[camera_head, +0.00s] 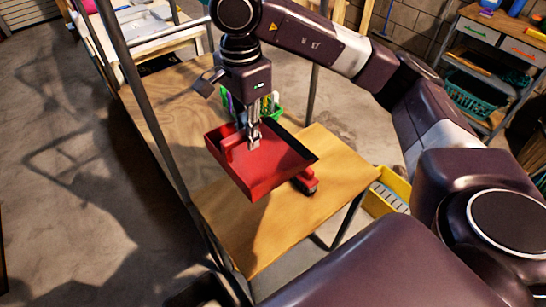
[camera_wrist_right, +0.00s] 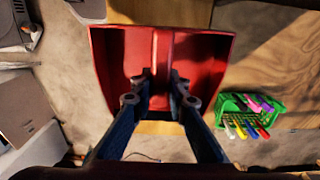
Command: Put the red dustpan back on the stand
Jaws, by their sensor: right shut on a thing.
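The red dustpan (camera_head: 275,172) is held above the wooden bench top in the head view, its open pan facing up. My right gripper (camera_head: 254,143) comes down from above and is shut on it, with the fingertips at the middle of the pan. In the right wrist view the dustpan (camera_wrist_right: 205,65) spreads beyond the two fingertips (camera_wrist_right: 158,85). The gripped part is largely hidden by the fingers. I cannot clearly identify the stand; the wooden bench (camera_head: 320,150) stands below the dustpan. My left gripper is not in view.
A green basket of markers (camera_wrist_right: 250,112) is beside the dustpan. A red item with a dark end (camera_head: 307,182) shows at the pan's right edge. Dark metal posts (camera_head: 150,110) rise along the bench. A yellow bin (camera_head: 388,190) stands at right.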

